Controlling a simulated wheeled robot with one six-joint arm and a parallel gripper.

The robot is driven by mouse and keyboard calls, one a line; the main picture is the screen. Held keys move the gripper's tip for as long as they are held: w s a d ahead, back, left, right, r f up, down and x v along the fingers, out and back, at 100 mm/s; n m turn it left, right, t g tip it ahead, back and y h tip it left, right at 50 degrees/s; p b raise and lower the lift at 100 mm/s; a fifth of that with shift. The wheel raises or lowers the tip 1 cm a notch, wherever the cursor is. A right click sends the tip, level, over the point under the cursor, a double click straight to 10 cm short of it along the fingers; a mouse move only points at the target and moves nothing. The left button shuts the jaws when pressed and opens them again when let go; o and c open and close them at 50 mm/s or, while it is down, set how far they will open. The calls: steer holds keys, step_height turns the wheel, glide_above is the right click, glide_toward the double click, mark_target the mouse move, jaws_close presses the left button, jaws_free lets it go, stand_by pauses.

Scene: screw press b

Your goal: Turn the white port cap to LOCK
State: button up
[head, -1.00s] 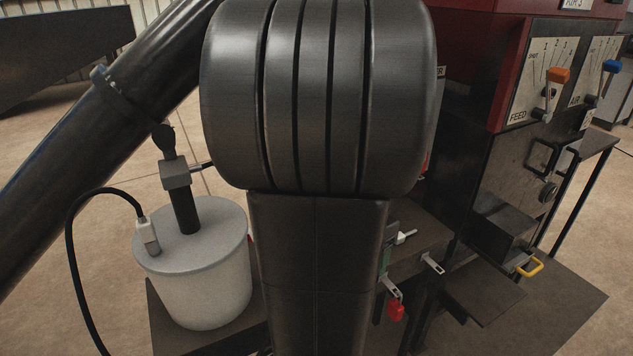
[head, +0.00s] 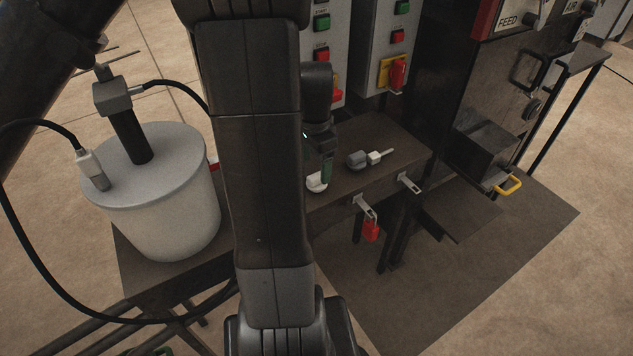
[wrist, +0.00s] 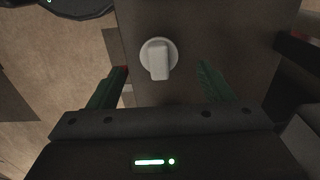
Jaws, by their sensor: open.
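The white port cap (wrist: 158,56) is a round disc with a raised bar handle, centred ahead of my gripper in the wrist view. Its bar points toward the bottom of that picture. In the head view the cap (head: 316,183) shows as a small white shape on the dark bench, partly hidden by my gripper. My gripper (wrist: 162,68) is open, with one green finger on each side of the cap and no visible contact. In the head view a green finger (head: 327,169) points down at the cap. No LOCK mark is readable.
A grey fitting with a white lever (head: 376,157) sits on the dark bench (head: 385,135) right of the cap. A red padlock (head: 371,230) hangs from a hasp at the front edge. Control boxes stand behind. A white drum (head: 150,200) with black cables stands left.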

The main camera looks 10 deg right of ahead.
mark_target(317, 175)
steer(key=f, duration=0.5)
steer(key=shift+d, duration=0.25)
steer(key=shift+r, duration=0.1)
steer(key=c, duration=1)
steer(key=shift+c, duration=0.2)
step_height(317, 175, up, 18)
steer(key=p, duration=0.1)
steer(key=shift+p, duration=0.35)
